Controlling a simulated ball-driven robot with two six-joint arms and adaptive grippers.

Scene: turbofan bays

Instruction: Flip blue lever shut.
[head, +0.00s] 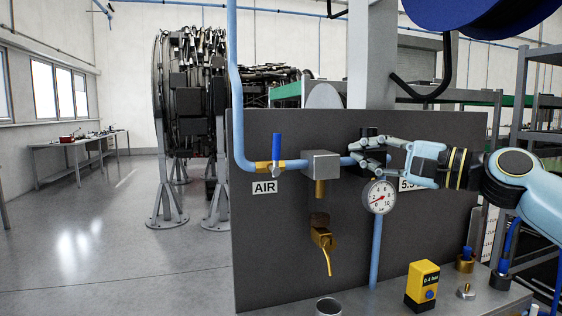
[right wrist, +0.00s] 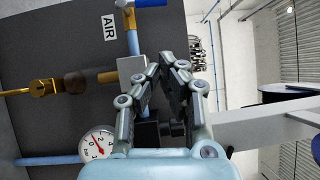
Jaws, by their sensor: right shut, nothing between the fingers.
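The blue lever (head: 277,148) stands upright on a brass valve (head: 264,168) in the light-blue air pipe, above the AIR label (head: 265,187). In the right wrist view, which is turned sideways, the lever (right wrist: 152,3) shows only at the top edge. My right gripper (head: 360,154) is shut and empty in front of the panel. It is well to the right of the lever, beyond the grey block, and does not touch the lever. Its fingertips (right wrist: 165,68) show close together in the wrist view. My left gripper is not in view.
A grey block (head: 320,164) on the pipe lies between lever and gripper. A pressure gauge (head: 379,197) is just below the gripper. A brass tap (head: 323,238) hangs lower on the dark panel (head: 275,250). A yellow box (head: 422,286) stands on the bench. Space before the lever is clear.

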